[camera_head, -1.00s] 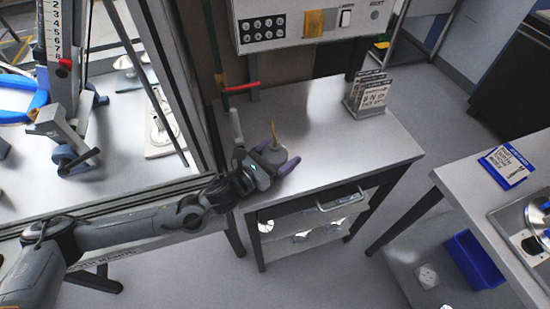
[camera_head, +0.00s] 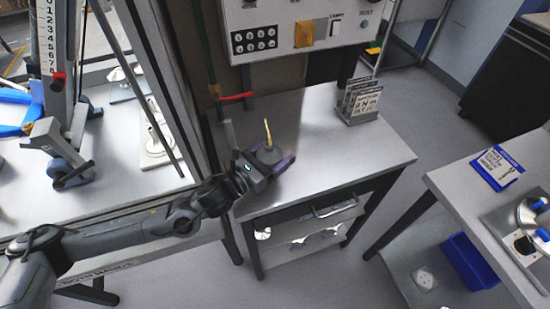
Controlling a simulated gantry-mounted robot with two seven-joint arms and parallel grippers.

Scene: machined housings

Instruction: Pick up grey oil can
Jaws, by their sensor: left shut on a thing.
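The grey oil can (camera_head: 268,153) has a round grey body and a thin yellow spout that points up. It is at the left part of the small metal worktable (camera_head: 345,160). My left gripper (camera_head: 272,163) is shut on the can, with its purple-tipped fingers at the can's sides. The can is upright or nearly so; I cannot tell whether its base touches the tabletop. My right gripper is not in view.
A rack of cards or booklets (camera_head: 361,102) stands at the table's back right. A control panel (camera_head: 300,28) hangs behind it. A glazed machine enclosure is on the left. Another bench with a blue-white booklet (camera_head: 495,168) is on the right. The table's middle is clear.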

